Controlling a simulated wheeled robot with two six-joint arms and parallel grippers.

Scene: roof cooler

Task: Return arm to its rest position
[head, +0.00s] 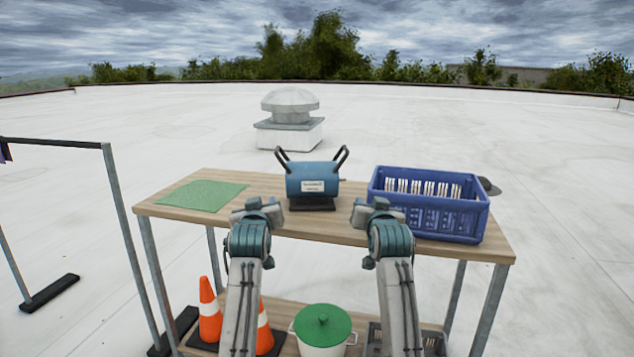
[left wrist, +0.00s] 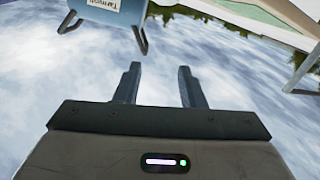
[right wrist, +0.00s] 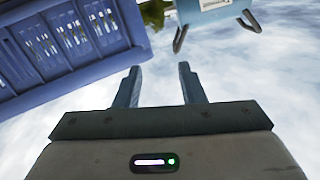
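My left gripper (head: 258,205) is raised at the front edge of the table, between the green mat and the blue device. In the left wrist view its two fingers (left wrist: 158,85) stand apart with nothing between them. My right gripper (head: 376,206) is raised at the front edge too, between the blue device and the blue crate. In the right wrist view its fingers (right wrist: 160,85) are apart and empty. Both arms reach up from the bottom of the head view, side by side. Neither gripper visibly touches anything.
The wooden table (head: 335,230) carries a green mat (head: 203,196), a blue device with two handles (head: 313,178) and a blue crate (head: 450,218) with white slats. Below are traffic cones (head: 209,312) and a green-lidded pot (head: 323,325). A metal frame (head: 120,220) stands left.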

